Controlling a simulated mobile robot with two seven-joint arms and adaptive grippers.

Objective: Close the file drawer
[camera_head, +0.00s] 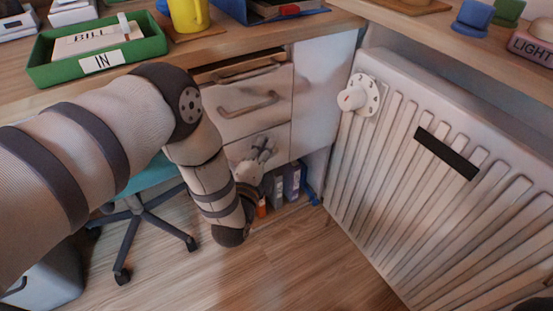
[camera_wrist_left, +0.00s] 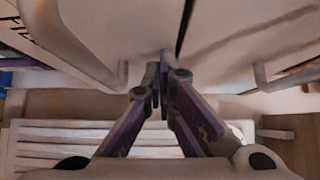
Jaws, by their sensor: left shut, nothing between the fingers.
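A white drawer unit (camera_head: 278,118) stands under the desk, with stacked fronts and curved handles. I cannot tell for sure which front is the file drawer. My left arm reaches down from the left, and my left gripper (camera_head: 262,150) is shut and empty at the lower drawer front (camera_head: 277,140). In the left wrist view the fingertips (camera_wrist_left: 160,80) are together, close to pale fronts with a dark gap (camera_wrist_left: 185,25) between them. Handles show to the left (camera_wrist_left: 90,55) and right (camera_wrist_left: 270,80) of the fingers. I cannot tell whether the fingertips touch. My right gripper is not in view.
A radiator (camera_head: 430,170) with a white valve closes off the right side. An office chair (camera_head: 135,215) stands at the left. The wooden floor (camera_head: 300,260) in front is clear. A green tray (camera_head: 95,55) is on the desk.

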